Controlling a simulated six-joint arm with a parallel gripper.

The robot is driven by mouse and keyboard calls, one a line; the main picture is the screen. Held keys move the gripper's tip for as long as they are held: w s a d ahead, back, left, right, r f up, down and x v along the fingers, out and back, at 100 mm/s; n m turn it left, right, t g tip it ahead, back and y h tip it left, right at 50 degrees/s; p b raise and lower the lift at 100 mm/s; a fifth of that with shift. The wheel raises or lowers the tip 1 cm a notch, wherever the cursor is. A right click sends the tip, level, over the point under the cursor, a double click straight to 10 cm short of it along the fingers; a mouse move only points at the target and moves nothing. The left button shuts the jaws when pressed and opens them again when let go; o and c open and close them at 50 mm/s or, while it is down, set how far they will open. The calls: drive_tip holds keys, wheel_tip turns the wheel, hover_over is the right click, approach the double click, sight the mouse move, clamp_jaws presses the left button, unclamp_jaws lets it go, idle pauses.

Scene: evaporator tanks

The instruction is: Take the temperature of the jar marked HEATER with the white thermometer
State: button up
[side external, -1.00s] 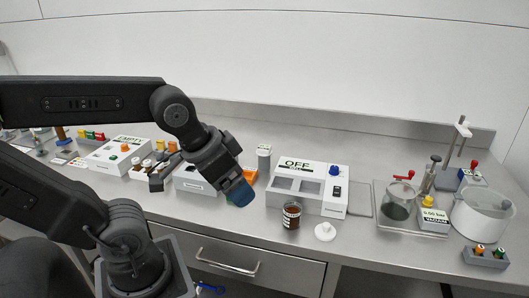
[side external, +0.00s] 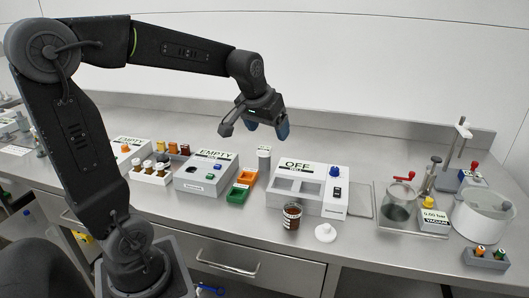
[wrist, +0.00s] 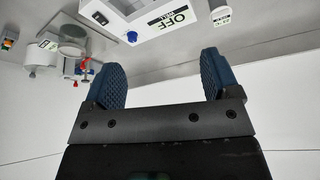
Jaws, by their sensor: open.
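In the side view, a jar with dark brown contents (side external: 291,217) stands upright on the bench in front of the white OFF box; its label is too small to read. A white round piece with a knob (side external: 325,232) lies to its right. A grey cylinder with a white top (side external: 264,157) stands left of the OFF box; its white marked top also shows in the wrist view (wrist: 221,17). I cannot tell for sure whether this is the thermometer. My gripper (side external: 255,127) is open and empty, raised above the bench behind the cylinder. Its blue fingers are wide apart in the wrist view (wrist: 161,75).
The white OFF box (side external: 308,188) has two windows and a blue knob. Left are orange and green trays (side external: 237,194), a white EMPTY box (side external: 205,178) and a bottle rack (side external: 151,175). Right are a glass vessel (side external: 398,210), a gauge box (side external: 434,218) and a clear round tank (side external: 482,215).

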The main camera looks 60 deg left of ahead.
drive_tip(key=w+a+f+n, duration=0.2)
drive_tip(key=w+a+f, duration=0.15)
drive_tip(key=a, duration=0.55)
drive_tip(key=n+g+y, duration=0.1)
drive_tip(key=n, duration=0.1)
approach(264, 148)
drive_tip(key=shift+x, duration=4.65)
drive_tip(key=shift+c, duration=0.2)
drive_tip(key=c, duration=0.9)
wheel_tip(264, 148, up, 9)
drive_tip(key=shift+d+r, duration=0.1)
